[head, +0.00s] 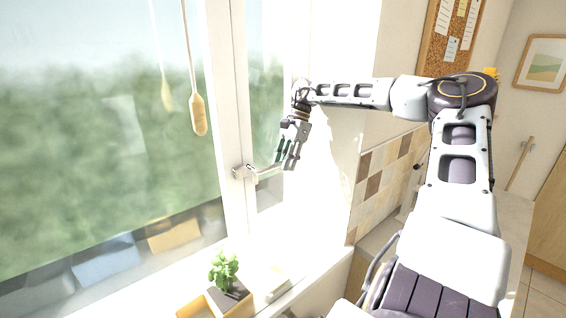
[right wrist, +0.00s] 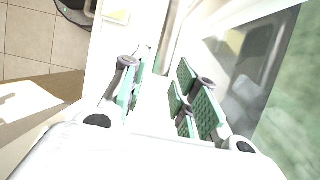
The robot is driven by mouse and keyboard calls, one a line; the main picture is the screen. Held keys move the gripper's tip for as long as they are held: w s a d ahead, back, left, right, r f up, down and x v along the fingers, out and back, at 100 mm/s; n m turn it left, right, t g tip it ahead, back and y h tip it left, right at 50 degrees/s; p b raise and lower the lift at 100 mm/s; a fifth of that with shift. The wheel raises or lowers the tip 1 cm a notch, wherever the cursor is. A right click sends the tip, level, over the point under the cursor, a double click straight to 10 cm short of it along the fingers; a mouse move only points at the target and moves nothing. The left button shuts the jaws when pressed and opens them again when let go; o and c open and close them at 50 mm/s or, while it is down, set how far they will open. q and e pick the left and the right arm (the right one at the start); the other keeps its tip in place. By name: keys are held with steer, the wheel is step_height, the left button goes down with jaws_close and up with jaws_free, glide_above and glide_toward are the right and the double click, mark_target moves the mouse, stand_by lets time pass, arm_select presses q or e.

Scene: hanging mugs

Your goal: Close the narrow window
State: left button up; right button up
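The narrow window (head: 264,95) is the slim pane right of the large window, with a white frame. I cannot tell how far it stands open. A metal handle (head: 262,173) sits low at its left side and sticks out to the right. My right gripper (head: 286,162) is just right of and above the handle's free end, fingers pointing down; contact is unclear. In the right wrist view its green-padded fingers (right wrist: 160,95) are apart, with a pale surface behind the gap. Window glass (right wrist: 285,95) shows at the right there. My left gripper is out of view.
A potted plant (head: 224,270) in a wooden box (head: 232,302) stands on the sill below the handle. A wooden pull (head: 198,115) hangs on a cord before the large window. A tiled wall (head: 375,180) and a counter lie to the right.

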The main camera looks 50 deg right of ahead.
steer(key=shift+a+f, duration=0.1)
steer(key=shift+a, duration=0.05)
steer(key=shift+r, duration=5.05)
steer(key=shift+s+f, duration=0.1)
